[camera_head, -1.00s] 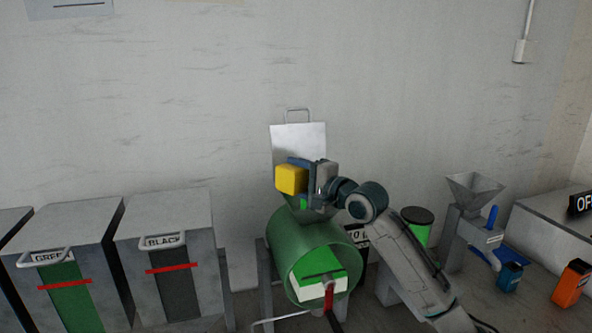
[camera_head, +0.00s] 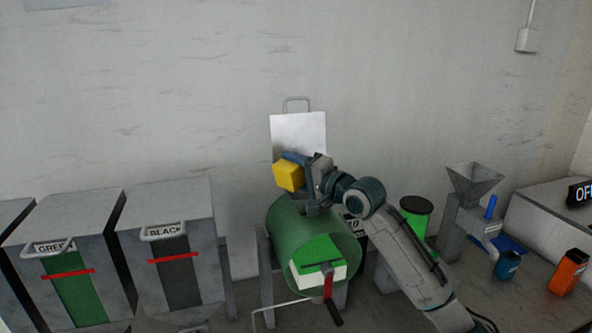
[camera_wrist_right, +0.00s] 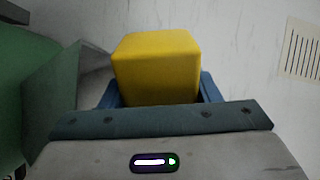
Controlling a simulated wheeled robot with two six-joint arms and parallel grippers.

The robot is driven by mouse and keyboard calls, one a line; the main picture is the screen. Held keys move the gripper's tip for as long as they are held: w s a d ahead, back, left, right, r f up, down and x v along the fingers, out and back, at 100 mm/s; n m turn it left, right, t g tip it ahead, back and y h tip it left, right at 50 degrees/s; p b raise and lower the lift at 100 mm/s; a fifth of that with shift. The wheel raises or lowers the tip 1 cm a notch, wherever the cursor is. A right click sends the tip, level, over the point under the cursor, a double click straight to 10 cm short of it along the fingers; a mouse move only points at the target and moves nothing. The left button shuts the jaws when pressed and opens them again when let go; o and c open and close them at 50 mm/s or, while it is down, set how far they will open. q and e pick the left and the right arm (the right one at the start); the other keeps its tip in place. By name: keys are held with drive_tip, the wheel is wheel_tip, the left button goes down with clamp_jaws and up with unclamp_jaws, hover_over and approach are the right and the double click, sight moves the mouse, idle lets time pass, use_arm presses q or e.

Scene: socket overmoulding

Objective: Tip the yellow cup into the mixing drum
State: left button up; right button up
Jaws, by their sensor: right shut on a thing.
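The yellow cup (camera_head: 289,177) is held in my right gripper (camera_head: 300,168), above the green mixing drum (camera_head: 287,234). The cup looks tilted, and its opening is not visible. In the right wrist view the yellow cup (camera_wrist_right: 157,68) sits between the blue fingers (camera_wrist_right: 208,88), with a closed face toward the camera. The drum lies on its side on a stand, with a green and white front and a red-handled crank. The drum's top inlet is mostly hidden behind my gripper in the head view. My left gripper is not in view.
Bins labelled GREEN (camera_head: 74,285) and BLACK (camera_head: 176,275) stand to the left. A green canister with a black lid (camera_head: 415,222), a grey hopper machine (camera_head: 470,205), a blue cup (camera_head: 508,265) and an orange container (camera_head: 568,272) are on the right. A wall stands close behind.

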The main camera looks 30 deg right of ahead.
drive_tip(key=n, duration=0.1)
drive_tip(key=a+n, duration=0.1)
drive_tip(key=shift+s+a+f+n, duration=0.1)
drive_tip(key=shift+s+f+n, duration=0.2)
drive_tip(key=shift+f, duration=0.1)
